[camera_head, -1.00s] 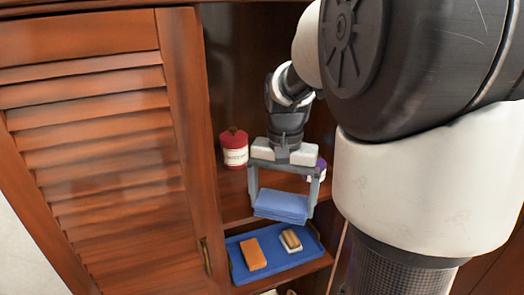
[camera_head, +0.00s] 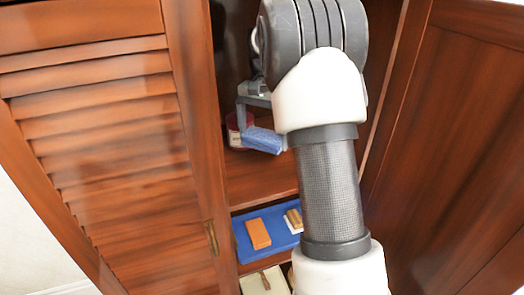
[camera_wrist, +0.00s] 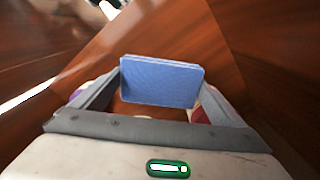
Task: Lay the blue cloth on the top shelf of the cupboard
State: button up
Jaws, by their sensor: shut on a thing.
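The folded blue cloth (camera_head: 263,140) is held between the fingers of my gripper (camera_head: 258,127), inside the open cupboard (camera_head: 265,178). In the wrist view the blue cloth (camera_wrist: 160,82) spans the gap between both fingertips of my gripper (camera_wrist: 160,88), its flat face toward the camera. In the head view my arm hides part of the gripper and much of the cupboard's inside. The cloth is above a bare wooden shelf and in front of a red jar. I cannot tell whether it touches anything else.
The red jar (camera_head: 236,130) stands on the shelf behind the cloth, partly hidden. A blue tray (camera_head: 270,222) on the shelf below holds an orange block (camera_head: 258,233) and a brush (camera_head: 294,220). The louvred door (camera_head: 100,140) bounds the left, and a wooden panel (camera_head: 450,150) the right.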

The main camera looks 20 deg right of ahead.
aim_at(263, 163)
notch_tip(263, 163, down, 7)
jog(key=shift+w+r+b, duration=0.1)
jog(key=shift+r+b, duration=0.05)
jog(key=shift+b, duration=0.3)
jog(key=shift+w+f, duration=0.2)
jog(key=shift+w, duration=0.05)
jog(key=shift+f, duration=0.15)
jog(key=o, duration=0.8)
notch_tip(263, 163, up, 8)
jog(key=shift+f+p, duration=0.1)
jog(key=shift+p, duration=0.35)
